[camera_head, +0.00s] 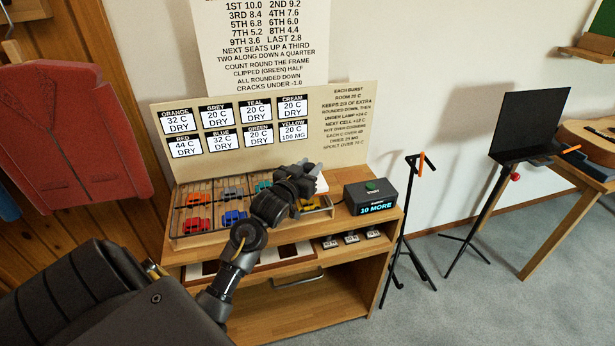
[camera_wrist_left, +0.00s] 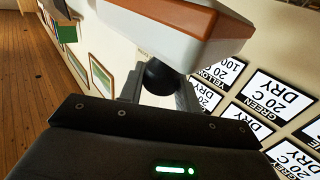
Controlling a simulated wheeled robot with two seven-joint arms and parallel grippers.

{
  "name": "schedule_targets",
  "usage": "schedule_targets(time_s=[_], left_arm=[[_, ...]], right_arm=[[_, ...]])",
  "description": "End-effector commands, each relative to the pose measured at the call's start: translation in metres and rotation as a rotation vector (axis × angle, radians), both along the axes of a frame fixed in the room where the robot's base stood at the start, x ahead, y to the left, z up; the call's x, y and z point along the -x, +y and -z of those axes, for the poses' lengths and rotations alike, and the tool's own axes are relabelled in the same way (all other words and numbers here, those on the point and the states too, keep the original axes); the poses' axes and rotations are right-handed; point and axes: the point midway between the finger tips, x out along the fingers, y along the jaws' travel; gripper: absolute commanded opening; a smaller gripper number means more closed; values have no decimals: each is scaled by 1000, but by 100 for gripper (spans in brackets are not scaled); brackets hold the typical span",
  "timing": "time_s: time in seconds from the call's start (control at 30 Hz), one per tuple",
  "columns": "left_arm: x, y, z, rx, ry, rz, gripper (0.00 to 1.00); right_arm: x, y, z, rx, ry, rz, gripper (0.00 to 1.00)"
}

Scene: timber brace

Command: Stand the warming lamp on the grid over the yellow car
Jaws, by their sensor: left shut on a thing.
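My left gripper (camera_head: 306,180) is over the right end of the grid (camera_head: 213,184), which covers a wooden tray of small cars. In the left wrist view its jaws are shut on the dark ball-like neck of the warming lamp (camera_wrist_left: 178,35), a white housing with an orange-brown band. In the head view the lamp (camera_head: 321,184) shows only as a pale piece beside the gripper, and the hand hides most of it. The yellow car (camera_head: 311,204) sits at the front right of the tray, just below the hand and partly hidden. My right gripper is out of view.
Red (camera_head: 195,225), orange (camera_head: 195,199) and blue (camera_head: 233,217) cars lie under the grid. A dark timer box (camera_head: 370,197) stands right of the tray. A label board (camera_head: 240,130) rises behind. Black stands (camera_head: 408,220) are on the floor at right.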

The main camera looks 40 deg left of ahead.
Motion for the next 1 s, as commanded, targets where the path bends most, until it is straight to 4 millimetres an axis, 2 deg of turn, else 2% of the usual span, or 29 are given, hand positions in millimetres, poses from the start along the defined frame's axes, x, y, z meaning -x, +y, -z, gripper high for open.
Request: schedule_targets(time_s=[0.17, 0.47, 0.83, 0.87, 1.0], left_arm=[[-1, 2, 2, 0, -1, 0, 0], [-3, 6, 36, 1, -1, 0, 0], [-2, 6, 40, -1, -1, 0, 0], [-2, 6, 41, -1, 0, 0, 34], [-2, 6, 41, -1, 0, 0, 53]], right_arm=[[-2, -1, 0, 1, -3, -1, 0], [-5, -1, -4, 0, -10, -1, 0], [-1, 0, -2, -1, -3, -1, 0], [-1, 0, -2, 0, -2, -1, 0], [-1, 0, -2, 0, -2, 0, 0]])
